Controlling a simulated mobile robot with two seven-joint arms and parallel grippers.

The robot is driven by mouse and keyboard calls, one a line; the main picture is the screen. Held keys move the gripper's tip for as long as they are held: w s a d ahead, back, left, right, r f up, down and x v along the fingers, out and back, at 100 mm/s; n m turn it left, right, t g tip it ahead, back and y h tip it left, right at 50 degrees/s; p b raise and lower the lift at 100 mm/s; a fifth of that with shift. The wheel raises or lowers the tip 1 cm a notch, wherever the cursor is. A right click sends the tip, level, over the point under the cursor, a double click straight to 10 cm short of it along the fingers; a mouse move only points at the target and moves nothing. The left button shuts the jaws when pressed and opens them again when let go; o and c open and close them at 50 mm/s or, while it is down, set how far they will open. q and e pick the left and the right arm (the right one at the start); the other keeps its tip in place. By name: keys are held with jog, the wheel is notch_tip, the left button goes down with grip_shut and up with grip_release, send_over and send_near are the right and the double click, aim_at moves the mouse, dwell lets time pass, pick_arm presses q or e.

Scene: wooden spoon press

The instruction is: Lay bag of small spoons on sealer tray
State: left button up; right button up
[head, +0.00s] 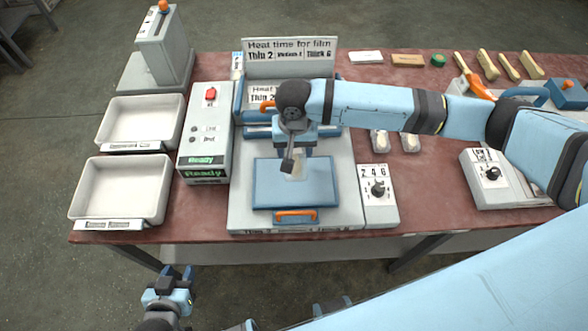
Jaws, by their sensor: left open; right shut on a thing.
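My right gripper (296,162) is over the middle of the blue sealer tray (268,192), fingers pointing down. It is shut on a small clear bag with pale contents (299,171). The bag is mostly hidden by the gripper, and I cannot tell whether it touches the tray. The tray has an orange handle (296,215) at its front. My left gripper (177,272) is open and empty, in front of the table at lower left, away from the tray.
A control box reading Ready (207,135) stands left of the sealer, with white bins (120,190) beyond. A dial box (378,195) is right of the tray.

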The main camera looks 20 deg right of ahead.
notch_tip(320, 180, down, 10)
jog(key=shift+f, duration=0.25)
jog(key=shift+f, duration=0.1)
jog(key=o, duration=0.9)
notch_tip(320, 180, up, 12)
jog(key=shift+r+b, duration=0.15)
jog(key=shift+b, duration=0.15)
dwell(0.4)
